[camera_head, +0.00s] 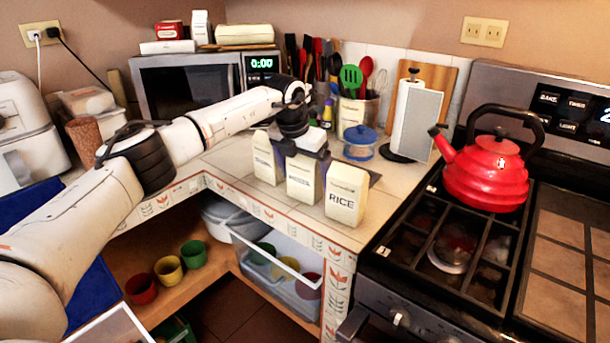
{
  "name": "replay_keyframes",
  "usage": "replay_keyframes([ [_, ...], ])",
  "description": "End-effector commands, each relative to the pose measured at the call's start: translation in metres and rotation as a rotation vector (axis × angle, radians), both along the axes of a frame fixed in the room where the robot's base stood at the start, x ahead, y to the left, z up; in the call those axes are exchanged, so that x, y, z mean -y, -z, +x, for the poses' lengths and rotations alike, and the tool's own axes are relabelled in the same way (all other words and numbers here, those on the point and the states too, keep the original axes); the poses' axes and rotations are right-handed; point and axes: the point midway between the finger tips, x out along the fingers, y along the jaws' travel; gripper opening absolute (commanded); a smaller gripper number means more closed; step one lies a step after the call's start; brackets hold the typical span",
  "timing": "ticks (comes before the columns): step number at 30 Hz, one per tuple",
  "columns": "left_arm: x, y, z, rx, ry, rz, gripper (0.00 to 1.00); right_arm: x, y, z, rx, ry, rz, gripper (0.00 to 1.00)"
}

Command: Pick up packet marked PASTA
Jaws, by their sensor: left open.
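Three cream packets stand in a row at the counter's front corner. The right packet (346,196) reads RICE. The middle packet (304,180) and the left packet (266,160) have labels too small to read surely, so I cannot tell which is marked PASTA. My left gripper (303,154) points down over the top of the middle packet, with its dark fingers open on either side of the packet's top. I cannot tell whether they touch it. The gripper partly hides the tops of the left and middle packets. My right gripper is not in view.
A blue-lidded jar (359,144) and a paper towel holder (415,120) stand behind the packets. A utensil holder (357,112) and a microwave (190,82) are farther back. A red kettle (487,175) sits on the stove at right. Open shelves lie below the counter.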

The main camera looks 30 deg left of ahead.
Motion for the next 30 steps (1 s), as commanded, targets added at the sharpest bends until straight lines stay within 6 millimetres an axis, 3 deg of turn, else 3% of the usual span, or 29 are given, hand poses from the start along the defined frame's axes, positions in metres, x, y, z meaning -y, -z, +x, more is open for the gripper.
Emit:
replay_keyframes([
  [4, 0.0, 0.016, 0.005, 0.0, 0.0, 0.0, 0.88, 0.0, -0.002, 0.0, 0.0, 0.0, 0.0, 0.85],
  [12, 0.0, 0.018, 0.006, 0.002, 0.001, 0.0, 0.88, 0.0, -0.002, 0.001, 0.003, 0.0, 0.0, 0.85],
  [21, 0.0, 0.018, 0.006, 0.002, 0.001, 0.0, 0.38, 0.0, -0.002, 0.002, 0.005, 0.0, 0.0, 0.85],
  [30, 0.0, 0.012, 0.007, 0.006, 0.0, -0.001, 0.35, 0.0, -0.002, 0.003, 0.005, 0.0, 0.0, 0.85],
])
